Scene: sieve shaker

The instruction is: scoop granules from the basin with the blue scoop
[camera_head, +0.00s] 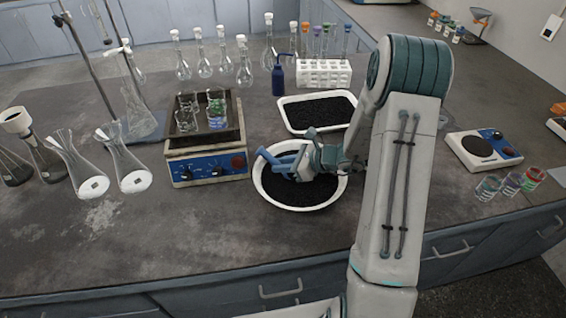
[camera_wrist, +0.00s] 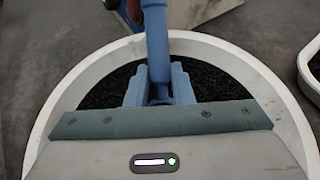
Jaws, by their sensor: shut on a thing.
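The white round basin (camera_head: 300,207) stands on the bench and holds black granules (camera_head: 308,191). In the wrist view the basin rim (camera_wrist: 210,44) curves around my gripper, with dark granules (camera_wrist: 110,89) on both sides. The blue scoop (camera_head: 274,158) is in my gripper (camera_head: 301,172), over the left part of the basin. In the wrist view my gripper (camera_wrist: 160,92) is shut on the scoop's blue shaft (camera_wrist: 157,45), which runs up past the rim. I cannot tell whether the scoop holds granules or touches them.
A white tray (camera_head: 284,118) of black granules sits behind the basin. A hot plate (camera_head: 207,170) with beakers stands close to the left. A blue bottle (camera_head: 278,80) and tube rack (camera_head: 324,78) are behind. The bench front is clear.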

